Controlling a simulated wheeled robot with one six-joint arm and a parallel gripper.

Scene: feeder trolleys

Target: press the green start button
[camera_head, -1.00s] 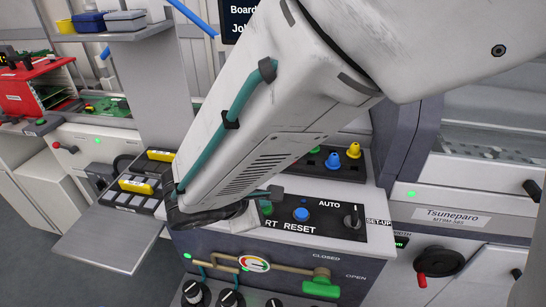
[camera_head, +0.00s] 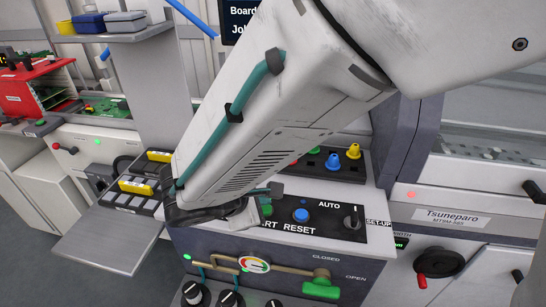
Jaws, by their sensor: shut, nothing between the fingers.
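The green start button (camera_head: 267,210) is on the black control panel, left of the blue RESET button (camera_head: 301,215). Only part of it shows, at the edge of my arm. Its label is partly covered, with only the last letters readable. My gripper (camera_head: 246,216) is at the lower end of my arm, close to the left of the green button. Only a dark and grey part of it shows; it is shut and empty. I cannot tell whether it touches the button.
A dark AUTO/SET-UP switch (camera_head: 352,222) is right of RESET. Below are a green valve handle (camera_head: 321,286) and black knobs (camera_head: 230,298). Coloured knobs (camera_head: 333,161) stand behind the panel. A grey shelf (camera_head: 105,240) with yellow-marked items is at left.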

